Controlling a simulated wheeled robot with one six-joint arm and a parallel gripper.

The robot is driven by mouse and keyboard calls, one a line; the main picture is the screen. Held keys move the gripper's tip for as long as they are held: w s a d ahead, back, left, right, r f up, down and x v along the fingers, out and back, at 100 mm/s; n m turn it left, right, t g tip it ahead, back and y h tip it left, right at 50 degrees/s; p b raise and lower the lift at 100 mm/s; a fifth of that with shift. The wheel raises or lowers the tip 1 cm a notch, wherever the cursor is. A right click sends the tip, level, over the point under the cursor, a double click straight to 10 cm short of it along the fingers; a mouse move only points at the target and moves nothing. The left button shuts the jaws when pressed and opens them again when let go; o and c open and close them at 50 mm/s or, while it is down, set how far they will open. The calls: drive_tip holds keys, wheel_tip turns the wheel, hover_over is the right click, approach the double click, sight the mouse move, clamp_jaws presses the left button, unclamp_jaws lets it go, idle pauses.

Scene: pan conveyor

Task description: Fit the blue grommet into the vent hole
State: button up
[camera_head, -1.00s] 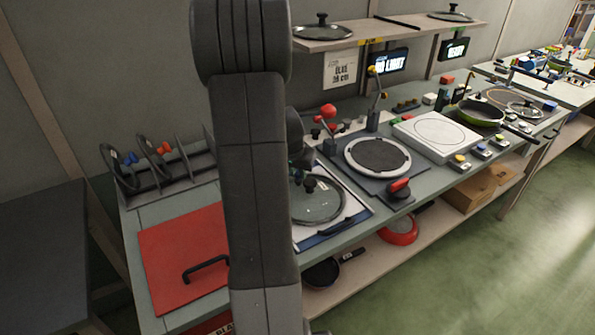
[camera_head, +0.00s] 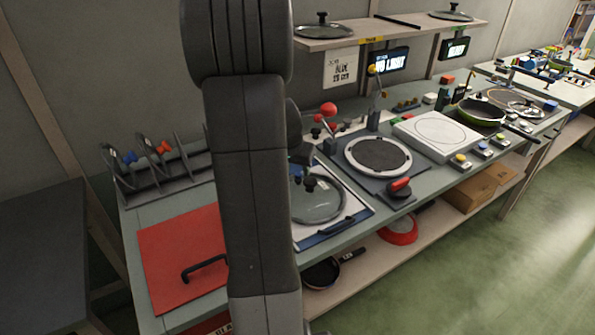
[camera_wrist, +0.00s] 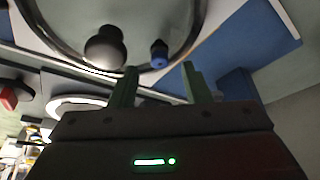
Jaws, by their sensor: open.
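The glass lid (camera_head: 322,207) with a dark round knob lies on a white and blue board on the bench, partly hidden by my arm. In the wrist view the lid's rim and its knob (camera_wrist: 105,48) show close up. The blue grommet (camera_wrist: 159,55) is on the lid beside the knob, with a dark part above its blue end. I cannot tell how deep it sits; the vent hole itself is not visible. My gripper (camera_wrist: 158,78) is open, its two green fingers apart and empty, with the grommet just beyond the gap between the fingertips.
A red panel with a black handle (camera_head: 205,268) lies left of my arm. A lid rack (camera_head: 155,175) stands behind it. Right of the lid are a round burner plate (camera_head: 378,156), a red-topped lever (camera_head: 328,110) and a white hob (camera_head: 437,133).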

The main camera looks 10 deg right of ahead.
drive_tip(key=v, duration=1.1)
drive_tip(key=x, duration=1.3)
drive_tip(key=shift+w+f, duration=0.1)
drive_tip(key=shift+f, duration=0.15)
drive_tip(key=shift+r+p, duration=0.3)
drive_tip(key=shift+p, duration=0.05)
